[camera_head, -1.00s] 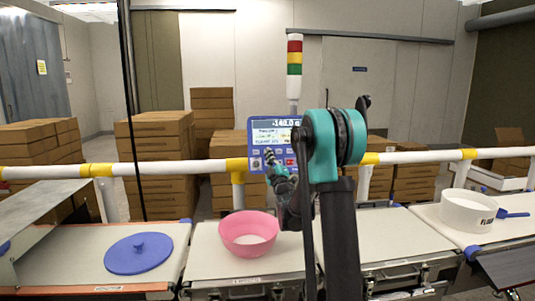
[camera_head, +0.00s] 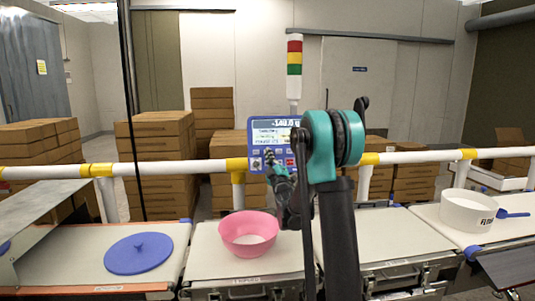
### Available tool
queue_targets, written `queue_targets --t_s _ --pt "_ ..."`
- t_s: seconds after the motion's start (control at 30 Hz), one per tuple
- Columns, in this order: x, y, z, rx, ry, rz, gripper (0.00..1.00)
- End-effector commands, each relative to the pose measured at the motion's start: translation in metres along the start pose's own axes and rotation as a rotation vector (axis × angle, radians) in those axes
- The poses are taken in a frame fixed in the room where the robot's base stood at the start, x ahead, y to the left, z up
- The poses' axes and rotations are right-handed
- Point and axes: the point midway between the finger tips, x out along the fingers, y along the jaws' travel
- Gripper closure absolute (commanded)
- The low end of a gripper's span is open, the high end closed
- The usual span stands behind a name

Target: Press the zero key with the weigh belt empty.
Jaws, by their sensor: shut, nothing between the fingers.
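The blue indicator panel (camera_head: 258,140) stands behind the belts. Its screen shows a negative reading near 140 g, too small to read surely. Its keys sit below the screen; I cannot tell which is the zero key. My gripper (camera_head: 269,156) is shut and empty, its tips in front of the key rows; I cannot tell whether they touch. My arm hides the panel's right side. A pink bowl (camera_head: 249,228) stands on the middle-left belt (camera_head: 207,255). The belt right of it (camera_head: 395,238) shows bare where my arm does not cover it.
A blue lid (camera_head: 138,254) lies on the left belt. A white tub (camera_head: 467,211) and blue scoop (camera_head: 512,214) are on the right belt. A white and yellow rail (camera_head: 200,166) runs behind the belts. A signal tower (camera_head: 294,68) rises beside the panel; cartons (camera_head: 155,150) stand behind.

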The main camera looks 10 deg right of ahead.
Motion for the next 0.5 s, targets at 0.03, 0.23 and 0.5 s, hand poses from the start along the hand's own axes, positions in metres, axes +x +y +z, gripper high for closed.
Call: queue_targets --t_s 0.03,0.23,0.5 --pt "0.0 -0.0001 0.0 0.0 0.0 0.0 1.0" --pt "0.0009 -0.0007 0.0007 0.0 0.0 0.0 1.0" --pt "0.0031 -0.0023 0.0023 0.0 0.0 0.0 1.0"
